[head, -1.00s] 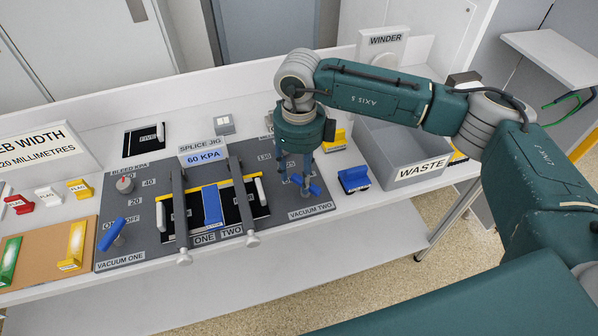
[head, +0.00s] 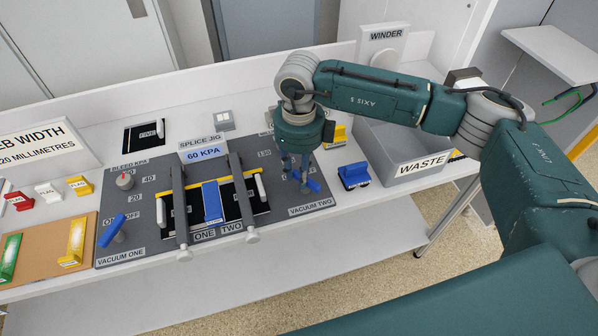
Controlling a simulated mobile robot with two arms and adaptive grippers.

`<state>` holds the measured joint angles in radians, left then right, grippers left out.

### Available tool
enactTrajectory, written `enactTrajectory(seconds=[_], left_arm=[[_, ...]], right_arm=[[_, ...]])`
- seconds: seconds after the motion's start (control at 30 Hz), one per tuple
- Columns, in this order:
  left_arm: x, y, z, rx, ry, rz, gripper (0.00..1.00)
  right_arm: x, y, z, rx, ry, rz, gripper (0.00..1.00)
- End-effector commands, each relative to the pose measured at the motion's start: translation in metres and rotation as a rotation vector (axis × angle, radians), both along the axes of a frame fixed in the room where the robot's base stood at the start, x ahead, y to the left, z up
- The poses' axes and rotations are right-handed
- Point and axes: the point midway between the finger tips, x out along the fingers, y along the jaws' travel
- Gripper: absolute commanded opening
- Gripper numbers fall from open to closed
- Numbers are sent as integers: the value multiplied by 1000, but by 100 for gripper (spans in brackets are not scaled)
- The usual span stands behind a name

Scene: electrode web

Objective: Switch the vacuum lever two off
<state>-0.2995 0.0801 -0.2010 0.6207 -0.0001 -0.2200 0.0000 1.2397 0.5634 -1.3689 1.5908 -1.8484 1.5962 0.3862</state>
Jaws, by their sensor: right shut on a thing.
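The vacuum two lever (head: 313,185) has a blue handle and stands at the right end of the grey splice jig panel (head: 150,205), above the VACUUM TWO label (head: 309,209). Its handle slants down to the right, and its left part is hidden by my fingers. My right gripper (head: 298,180) comes down from above and is shut on this handle. The vacuum one lever (head: 112,230), also blue, stands at the panel's left end. My left gripper is out of view.
Two grey clamp bars (head: 179,205) cross the middle of the jig near a blue strip (head: 212,203). A blue block (head: 354,175) and a grey WASTE bin (head: 385,155) stand right of the panel. A yellow block (head: 337,134) is behind the gripper.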

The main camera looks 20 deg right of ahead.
Motion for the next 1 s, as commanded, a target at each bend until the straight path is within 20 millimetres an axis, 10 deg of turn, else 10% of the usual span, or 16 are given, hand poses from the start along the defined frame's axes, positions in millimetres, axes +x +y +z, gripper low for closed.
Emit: enactTrajectory(seconds=[1.0], left_arm=[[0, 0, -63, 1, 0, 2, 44]], right_arm=[[9, -13, -1, 2, -3, -855, 0]])
